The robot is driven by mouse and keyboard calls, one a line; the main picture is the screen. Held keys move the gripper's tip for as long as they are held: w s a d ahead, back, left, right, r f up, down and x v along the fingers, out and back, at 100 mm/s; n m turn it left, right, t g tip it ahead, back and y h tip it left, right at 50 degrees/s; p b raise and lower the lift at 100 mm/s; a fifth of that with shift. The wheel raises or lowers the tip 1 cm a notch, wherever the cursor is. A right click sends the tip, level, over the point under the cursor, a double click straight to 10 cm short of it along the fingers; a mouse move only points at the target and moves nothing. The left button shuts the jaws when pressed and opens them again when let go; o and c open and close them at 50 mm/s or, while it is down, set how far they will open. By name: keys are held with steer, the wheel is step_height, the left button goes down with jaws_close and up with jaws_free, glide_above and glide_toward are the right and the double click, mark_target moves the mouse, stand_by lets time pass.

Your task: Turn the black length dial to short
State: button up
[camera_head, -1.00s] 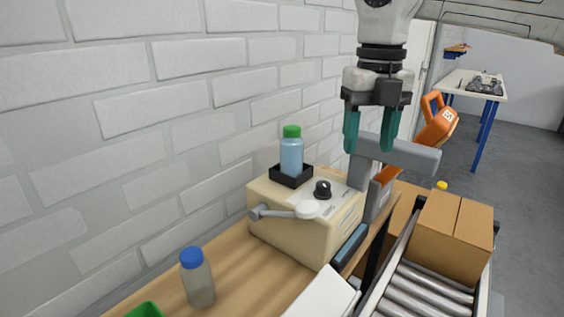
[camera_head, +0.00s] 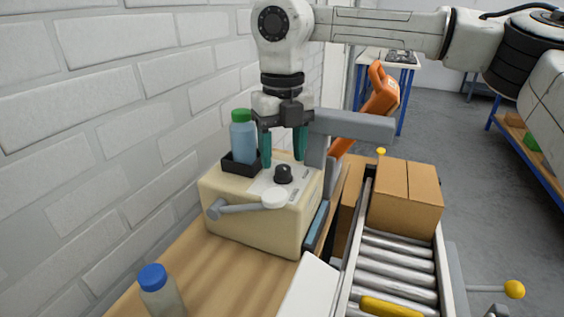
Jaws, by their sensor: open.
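The black length dial (camera_head: 283,174) sits on a pale plate on top of the cream machine (camera_head: 250,222). My gripper (camera_head: 283,160) is open, its two green fingers pointing down just above and behind the dial, one to each side of it in the picture. The fingers look apart from the dial, and nothing is between them. The dial's setting and the marks on the plate are too small to read.
A bottle with a green cap (camera_head: 243,137) stands in a black holder (camera_head: 236,165) left of my gripper. A grey arm (camera_head: 355,126) and orange tool (camera_head: 380,98) stand right.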

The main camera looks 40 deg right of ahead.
mark_target(283, 173)
steer(key=shift+f, duration=1.2)
steer(key=shift+c, duration=0.3)
steer(key=c, duration=1)
